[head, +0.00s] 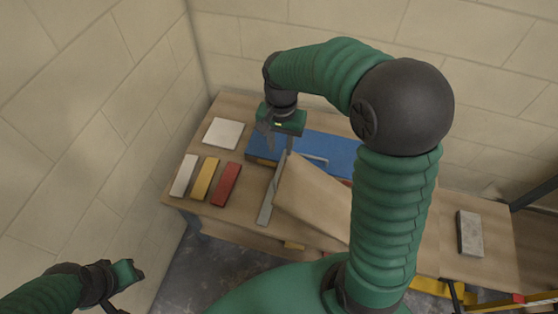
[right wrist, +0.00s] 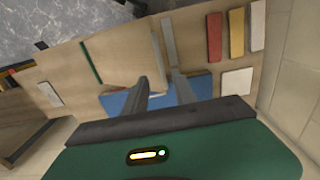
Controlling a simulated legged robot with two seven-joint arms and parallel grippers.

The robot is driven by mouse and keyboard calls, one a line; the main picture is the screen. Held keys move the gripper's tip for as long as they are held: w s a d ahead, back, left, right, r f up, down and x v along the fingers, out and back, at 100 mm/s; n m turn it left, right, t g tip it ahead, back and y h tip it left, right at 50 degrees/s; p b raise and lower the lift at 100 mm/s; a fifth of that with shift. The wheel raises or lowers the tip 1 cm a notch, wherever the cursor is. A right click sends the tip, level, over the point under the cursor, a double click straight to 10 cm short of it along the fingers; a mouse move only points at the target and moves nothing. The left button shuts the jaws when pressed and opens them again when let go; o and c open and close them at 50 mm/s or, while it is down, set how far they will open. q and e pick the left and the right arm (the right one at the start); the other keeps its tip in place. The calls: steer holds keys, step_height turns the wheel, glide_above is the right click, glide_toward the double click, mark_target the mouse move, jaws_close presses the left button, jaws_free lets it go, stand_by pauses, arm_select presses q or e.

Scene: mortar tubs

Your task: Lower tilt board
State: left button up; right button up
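The tilt board (head: 312,196) is a light wooden board standing tilted above the table, right of a long grey strip (head: 267,200). It also shows in the right wrist view (right wrist: 122,60). A blue panel (head: 330,151) lies behind the board, partly hidden by it and by my right arm. My right gripper (head: 288,148) is above the blue panel, near the board's upper end. In the right wrist view its two fingers (right wrist: 160,82) are apart, with blue showing between them. Whether a finger touches the board I cannot tell. My left gripper (head: 130,274) is at the lower left, away from the table.
White (head: 184,175), yellow (head: 206,179) and red (head: 226,184) bars lie on the table's left, with a white tile (head: 223,133) behind them. A grey block (head: 470,234) lies far right. Walls stand close behind and left. My right arm hides the table's middle right.

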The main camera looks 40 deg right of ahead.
glide_above(280, 164)
step_height(280, 164, down, 5)
steer(key=shift+s+d+f, duration=0.1)
steer(key=shift+s+f, duration=0.05)
steer(key=shift+f, duration=0.45)
steer(key=shift+s+d+f, duration=0.1)
steer(key=shift+f, duration=0.45)
steer(key=shift+d+f, duration=0.15)
steer(key=shift+f, duration=0.35)
steer(key=shift+w+a, duration=0.3)
steer(key=shift+a, duration=0.15)
steer(key=shift+c, duration=0.7)
steer(key=shift+s+a+r, duration=0.15)
steer(key=c, duration=0.5)
steer(key=shift+d, duration=0.3)
jaws_close()
steer(key=shift+a, duration=0.1)
